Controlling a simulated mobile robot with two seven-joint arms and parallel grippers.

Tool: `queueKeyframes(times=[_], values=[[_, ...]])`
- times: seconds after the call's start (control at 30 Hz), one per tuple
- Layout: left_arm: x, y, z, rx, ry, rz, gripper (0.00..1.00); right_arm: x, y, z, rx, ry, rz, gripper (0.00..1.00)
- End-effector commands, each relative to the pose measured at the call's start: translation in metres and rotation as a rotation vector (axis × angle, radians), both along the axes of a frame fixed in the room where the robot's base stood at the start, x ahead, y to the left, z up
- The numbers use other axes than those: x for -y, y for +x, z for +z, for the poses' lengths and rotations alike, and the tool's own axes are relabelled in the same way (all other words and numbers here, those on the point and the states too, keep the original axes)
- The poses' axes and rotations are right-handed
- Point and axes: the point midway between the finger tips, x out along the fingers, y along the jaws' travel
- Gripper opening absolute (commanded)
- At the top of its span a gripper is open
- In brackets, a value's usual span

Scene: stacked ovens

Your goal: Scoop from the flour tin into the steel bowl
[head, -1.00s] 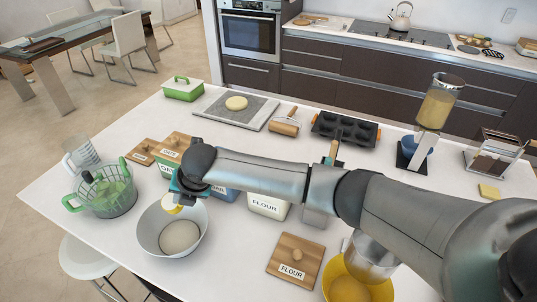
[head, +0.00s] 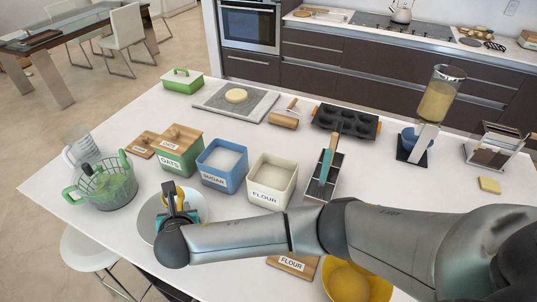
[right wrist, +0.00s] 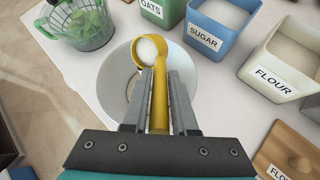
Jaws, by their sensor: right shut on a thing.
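My right gripper (head: 178,205) is shut on the handle of a yellow scoop (right wrist: 159,100). The scoop's cup holds white flour and is over the far side of the steel bowl (right wrist: 116,78). In the head view the bowl (head: 146,217) is largely hidden behind my right gripper and wrist. The open cream flour tin (head: 264,198), labelled FLOUR, stands to the right of the bowl with white flour inside. It also shows in the right wrist view (right wrist: 271,81). My left gripper is out of view.
The blue sugar tin (head: 219,184) and green oats tin (head: 178,158) stand behind the bowl. A green-handled strainer (head: 105,187) is to the left. The flour lid (head: 292,266) and a yellow bowl (head: 345,283) are at the front, partly behind my arm.

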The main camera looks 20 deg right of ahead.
Motion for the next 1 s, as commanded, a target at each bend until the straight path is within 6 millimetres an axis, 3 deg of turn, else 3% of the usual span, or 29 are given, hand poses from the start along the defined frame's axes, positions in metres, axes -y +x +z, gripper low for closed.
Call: queueKeyframes(times=[1.0], values=[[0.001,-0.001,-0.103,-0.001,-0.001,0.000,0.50,-0.019,-0.022,-0.046,0.633,-0.527,-0.001,0.00]])
